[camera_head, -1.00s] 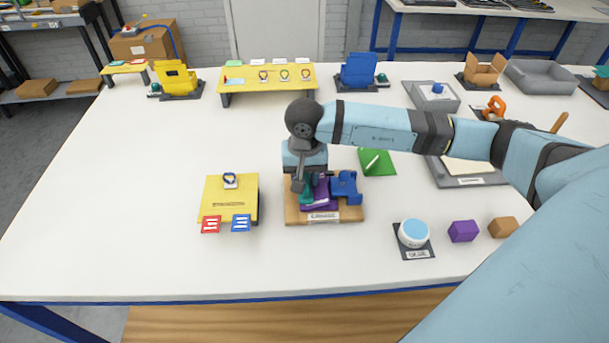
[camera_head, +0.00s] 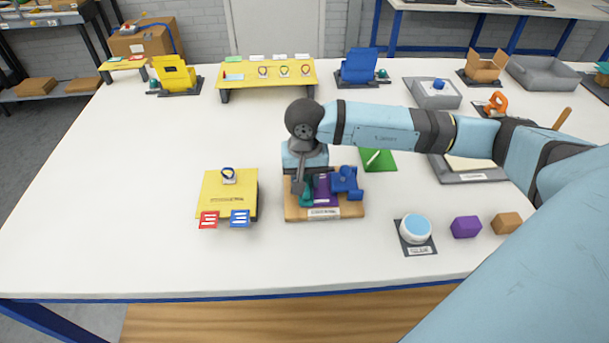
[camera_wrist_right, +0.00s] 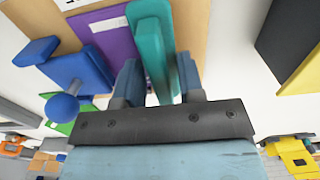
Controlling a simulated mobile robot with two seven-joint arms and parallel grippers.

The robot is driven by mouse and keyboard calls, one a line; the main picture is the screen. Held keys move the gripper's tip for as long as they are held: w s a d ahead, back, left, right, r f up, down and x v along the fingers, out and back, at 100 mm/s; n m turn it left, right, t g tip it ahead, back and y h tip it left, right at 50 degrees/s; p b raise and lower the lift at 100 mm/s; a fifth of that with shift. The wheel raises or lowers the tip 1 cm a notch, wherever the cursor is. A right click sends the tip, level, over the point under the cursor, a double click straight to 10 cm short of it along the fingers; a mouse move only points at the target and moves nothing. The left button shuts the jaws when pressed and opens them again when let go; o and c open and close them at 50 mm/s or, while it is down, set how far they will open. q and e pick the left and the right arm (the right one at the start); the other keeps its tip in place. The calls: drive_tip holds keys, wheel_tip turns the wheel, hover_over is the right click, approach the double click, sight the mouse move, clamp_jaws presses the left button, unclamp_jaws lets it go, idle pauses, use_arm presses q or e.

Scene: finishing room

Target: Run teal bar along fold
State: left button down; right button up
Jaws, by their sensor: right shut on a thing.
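The teal bar (camera_wrist_right: 150,45) is held between the fingers of my right gripper (camera_wrist_right: 157,70) in the right wrist view. It lies along the right edge of a purple piece (camera_wrist_right: 116,42) there; whether they touch I cannot tell. In the head view my right gripper (camera_head: 302,186) points down over the wooden board (camera_head: 350,210), with the teal bar (camera_head: 307,193) partly hidden by it, left of the purple piece (camera_head: 325,190). A blue fixture (camera_head: 347,181) with a round knob (camera_wrist_right: 62,108) stands on the other side of the purple piece. My left gripper is not in view.
A yellow stand (camera_head: 228,195) with red and blue cards is left of the board. A green mat (camera_head: 380,165) lies behind right. A round white-and-blue pot (camera_head: 415,228), a purple block (camera_head: 466,227) and a brown block (camera_head: 507,223) are front right. The table's left is clear.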

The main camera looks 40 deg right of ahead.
drive_tip(key=shift+s+a+f+b, duration=0.15)
drive_tip(key=shift+s+a+b, duration=0.1)
drive_tip(key=shift+s+b, duration=0.1)
drive_tip(key=shift+s+a+b, duration=0.4)
drive_tip(key=shift+s+a, duration=0.15)
drive_tip(key=shift+s, duration=0.35)
drive_tip(key=shift+w+d+f+b, duration=0.2)
drive_tip(key=shift+w+d+b, duration=0.45)
drive_tip(key=shift+b, duration=0.55)
drive_tip(key=shift+w+d+b, duration=0.2)
drive_tip(key=shift+w+b, duration=0.3)
drive_tip(key=shift+w, duration=0.05)
drive_tip(key=shift+w+d+b, duration=0.2)
drive_tip(key=shift+w+b, duration=0.25)
drive_tip(key=shift+w, duration=0.05)
drive_tip(key=shift+s+a, duration=0.3)
drive_tip(key=shift+s, duration=0.25)
drive_tip(key=shift+b, duration=0.3)
drive_tip(key=shift+s+a, duration=0.25)
drive_tip(key=shift+s, duration=0.15)
drive_tip(key=shift+s+a+b, duration=0.3)
drive_tip(key=shift+s+b, duration=0.15)
drive_tip(key=shift+b, duration=0.05)
